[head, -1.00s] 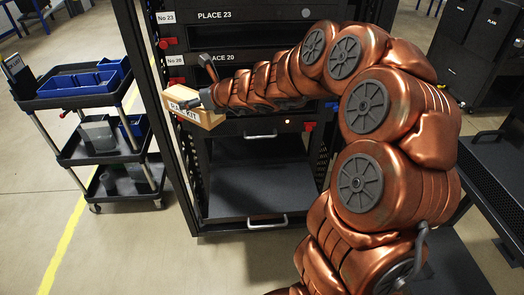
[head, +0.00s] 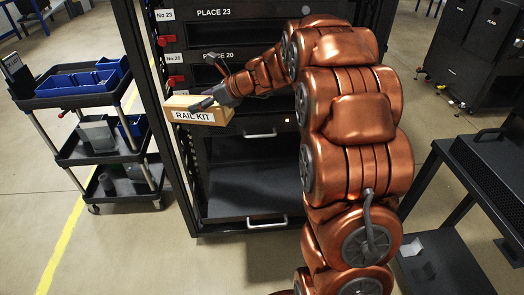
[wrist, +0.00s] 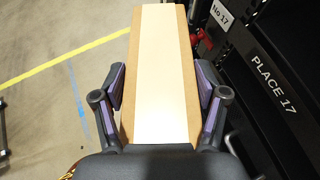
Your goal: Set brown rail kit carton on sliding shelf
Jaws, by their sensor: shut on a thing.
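The brown rail kit carton (head: 197,114) is long, with a white "RAIL KIT" label on its side. My gripper (head: 212,98) is shut on it and holds it in the air in front of the rack's left side. In the wrist view the carton (wrist: 161,75) lies between both purple-padded fingers of my gripper (wrist: 161,108) and reaches away from me. The sliding shelf (head: 250,190) is a dark flat surface low in the rack, with a light handle on its front edge. It is below and to the right of the carton, and nothing is seen on it.
The black rack (head: 178,150) has upright posts and panels marked PLACE 23 and PLACE 20. A cart (head: 112,150) with blue bins stands left of it. A dark bench (head: 480,160) is at right. My arm hides the rack's right side.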

